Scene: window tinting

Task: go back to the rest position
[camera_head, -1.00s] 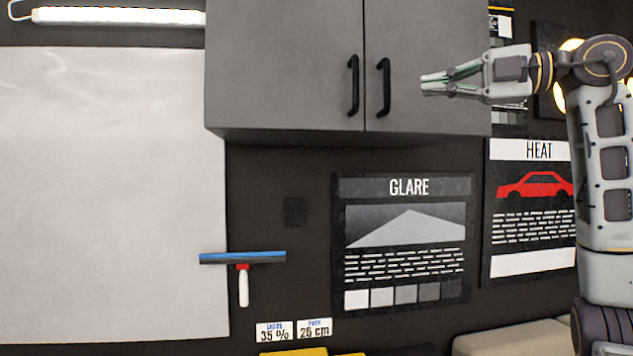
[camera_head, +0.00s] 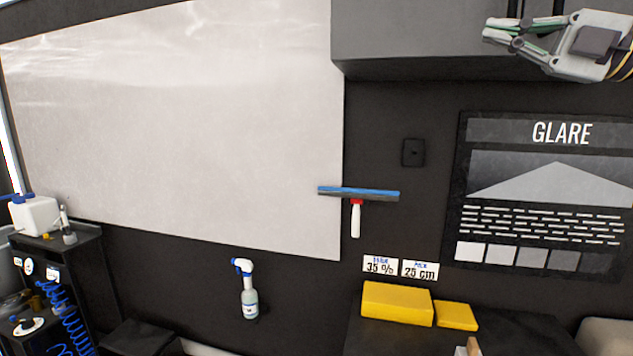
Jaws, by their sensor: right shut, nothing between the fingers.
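My right gripper (camera_head: 490,30) is at the upper right, in front of the grey wall cabinet (camera_head: 420,45). Its fingers are shut with nothing between them, pointing left. Part of its arm runs out of the picture at the right edge. My left gripper does not show.
A large pale window panel (camera_head: 190,130) fills the left. A blue squeegee (camera_head: 357,193) overlaps its right edge. A spray bottle (camera_head: 249,292) is below. Yellow blocks (camera_head: 398,303) lie on a dark surface. A dark cart (camera_head: 60,275) bears a white canister (camera_head: 36,215). A GLARE poster (camera_head: 545,190) hangs right.

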